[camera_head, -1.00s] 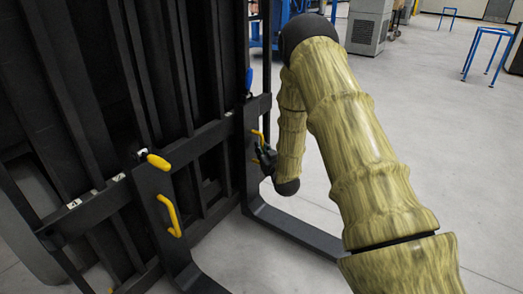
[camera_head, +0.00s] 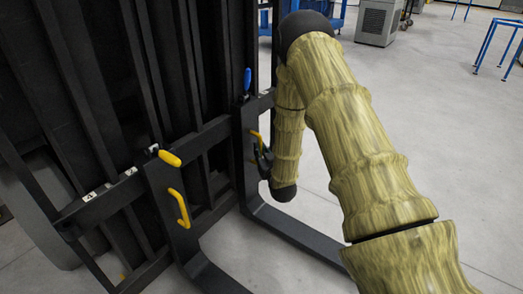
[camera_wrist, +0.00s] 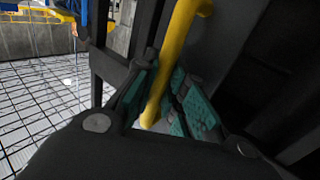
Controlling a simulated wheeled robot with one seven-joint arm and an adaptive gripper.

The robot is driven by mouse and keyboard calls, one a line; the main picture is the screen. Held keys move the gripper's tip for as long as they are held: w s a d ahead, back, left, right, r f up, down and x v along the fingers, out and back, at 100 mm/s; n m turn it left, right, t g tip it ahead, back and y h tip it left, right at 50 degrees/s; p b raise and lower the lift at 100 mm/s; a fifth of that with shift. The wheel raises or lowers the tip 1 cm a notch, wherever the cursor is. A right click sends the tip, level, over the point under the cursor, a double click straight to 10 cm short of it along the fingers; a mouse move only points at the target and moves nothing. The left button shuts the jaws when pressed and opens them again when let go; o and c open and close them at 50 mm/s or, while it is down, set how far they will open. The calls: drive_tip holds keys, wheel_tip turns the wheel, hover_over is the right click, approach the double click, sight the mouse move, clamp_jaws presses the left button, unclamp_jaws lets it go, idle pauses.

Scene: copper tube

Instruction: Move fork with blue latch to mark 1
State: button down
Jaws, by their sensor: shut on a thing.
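The fork with the blue latch (camera_head: 247,80) is the right one of two black forks on the lift carriage. Its upright shank (camera_head: 246,150) hangs on the rail, and its tine (camera_head: 290,228) runs along the floor. The blue latch stands upright. My gripper (camera_head: 262,157) is shut on the yellow handle (camera_head: 257,138) of this fork. In the wrist view the yellow handle (camera_wrist: 178,55) lies between the teal-padded fingers (camera_wrist: 160,105). White mark labels (camera_head: 88,196) (camera_head: 130,171) sit on the rail at left; their digits are too small to read surely.
The other fork (camera_head: 165,205), with a yellow latch (camera_head: 169,158) tilted over and a yellow handle (camera_head: 181,208), stands to the left on the same rail. A gap separates the forks. Open grey floor (camera_head: 440,130) lies at right, with a blue rail stand (camera_head: 497,45) and a grey cabinet (camera_head: 377,20) farther back.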

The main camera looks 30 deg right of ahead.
drive_tip(key=c, duration=1.5)
unclamp_jaws()
drive_tip(key=shift+a, duration=0.45)
drive_tip(key=shift+o, duration=0.2)
drive_tip(key=shift+d, duration=0.2)
drive_tip(key=shift+s, duration=0.15)
drive_tip(key=s+a, duration=0.2)
drive_tip(key=s, duration=0.9)
drive_tip(key=shift+s+a, duration=0.15)
drive_tip(key=shift+s, duration=0.1)
drive_tip(key=shift+f, duration=0.15)
